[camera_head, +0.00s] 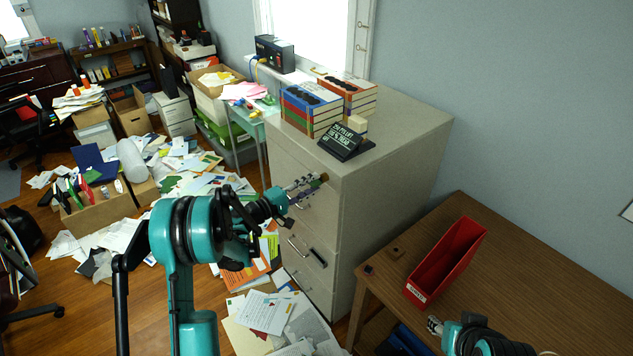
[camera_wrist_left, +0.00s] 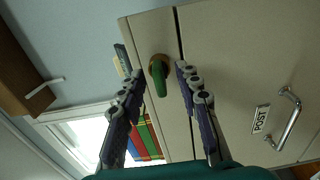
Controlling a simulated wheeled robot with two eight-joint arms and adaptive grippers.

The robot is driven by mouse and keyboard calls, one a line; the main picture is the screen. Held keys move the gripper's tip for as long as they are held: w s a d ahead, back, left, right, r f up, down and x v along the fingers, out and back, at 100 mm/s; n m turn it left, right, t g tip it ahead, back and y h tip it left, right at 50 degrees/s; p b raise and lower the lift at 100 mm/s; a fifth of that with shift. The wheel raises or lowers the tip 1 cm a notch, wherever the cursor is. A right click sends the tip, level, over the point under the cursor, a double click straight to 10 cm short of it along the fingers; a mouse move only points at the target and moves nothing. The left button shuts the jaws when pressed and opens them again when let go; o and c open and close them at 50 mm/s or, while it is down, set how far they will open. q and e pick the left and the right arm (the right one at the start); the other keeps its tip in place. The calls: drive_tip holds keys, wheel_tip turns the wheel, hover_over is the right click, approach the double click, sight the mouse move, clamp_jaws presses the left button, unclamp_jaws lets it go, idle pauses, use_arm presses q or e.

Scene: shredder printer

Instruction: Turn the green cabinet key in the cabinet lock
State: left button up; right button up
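The green cabinet key (camera_wrist_left: 158,80) sits in the round brownish lock (camera_wrist_left: 159,64) near the top edge of the grey filing cabinet (camera_head: 398,175). In the left wrist view its green grip hangs slanted between the fingertips of my left gripper (camera_wrist_left: 160,74), with a gap on both sides. My left gripper is open and empty. In the head view my left gripper (camera_head: 312,184) reaches to the upper cabinet front, and its fingers mostly hide the key and lock. My right gripper (camera_head: 436,325) is partly in view at the bottom edge, near the desk's front; its finger opening is unclear.
Books (camera_head: 312,107) and a small dark sign (camera_head: 343,140) stand on the cabinet. Drawer handles (camera_head: 307,251) stick out below the lock. A wooden desk (camera_head: 530,270) with a red file holder (camera_head: 447,262) stands at the right. Papers (camera_head: 265,312) litter the floor.

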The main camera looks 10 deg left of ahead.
use_arm(q)
clamp_jaws()
drive_tip(key=m+b, duration=0.1)
drive_tip(key=m, duration=0.2)
drive_tip(key=shift+f, duration=0.1)
drive_tip(key=shift+m+b, duration=0.6)
drive_tip(key=shift+m, duration=0.9)
drive_tip(key=m+b, duration=0.1)
drive_tip(key=m, duration=0.1)
drive_tip(key=shift+m, duration=0.4)
drive_tip(key=m, duration=0.3)
drive_tip(key=shift+b, duration=0.35)
